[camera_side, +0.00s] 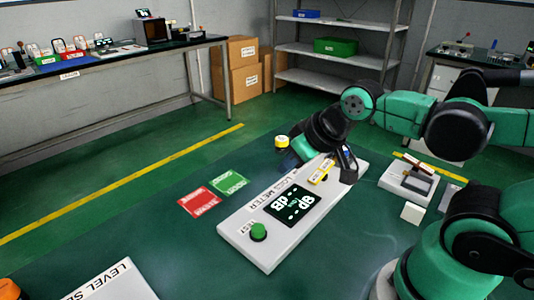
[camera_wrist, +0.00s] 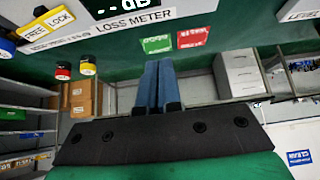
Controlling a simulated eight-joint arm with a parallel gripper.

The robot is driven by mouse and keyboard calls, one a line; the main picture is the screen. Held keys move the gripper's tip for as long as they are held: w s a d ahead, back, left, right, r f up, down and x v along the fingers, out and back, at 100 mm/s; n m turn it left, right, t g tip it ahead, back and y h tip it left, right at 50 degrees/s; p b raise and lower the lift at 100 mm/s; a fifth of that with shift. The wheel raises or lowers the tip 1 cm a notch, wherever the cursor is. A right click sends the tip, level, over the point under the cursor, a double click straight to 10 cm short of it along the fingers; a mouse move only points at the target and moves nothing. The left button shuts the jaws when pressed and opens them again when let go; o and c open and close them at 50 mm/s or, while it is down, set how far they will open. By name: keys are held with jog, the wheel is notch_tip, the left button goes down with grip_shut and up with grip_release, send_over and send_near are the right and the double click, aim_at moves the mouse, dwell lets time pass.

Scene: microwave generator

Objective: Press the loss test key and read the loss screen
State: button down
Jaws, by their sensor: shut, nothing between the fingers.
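The loss meter (camera_side: 240,232) is a long white box on the green table in the side view. Its round green test key (camera_side: 258,231) stands at the near end, beside a TEST label. The dark loss screen (camera_side: 293,204) shows pale marks and "dB", but no number I can read. In the wrist view the screen (camera_wrist: 112,6) is cut off at the top edge, with "dB" and dashes visible. My gripper (camera_side: 303,150) is over the far end of the meter, away from the key. Its blue fingers (camera_wrist: 158,85) are together and empty. The key is outside the wrist view.
A green card (camera_side: 230,181) and a red card (camera_side: 199,202) lie left of the meter. A yellow-capped item (camera_side: 282,141) stands near my gripper. A white device (camera_side: 408,184) is to the right. Another labelled box (camera_side: 110,285) is at the near left.

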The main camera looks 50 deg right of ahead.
notch_tip(320, 180, up, 4)
jog(key=r+g, duration=0.1)
jog(key=g, duration=0.6)
send_over(258, 227)
jog(key=shift+f, duration=0.25)
notch_tip(258, 227, down, 14)
dwell(0.4)
jog(key=shift+f, duration=1.05)
notch_tip(258, 227, up, 15)
dwell(0.5)
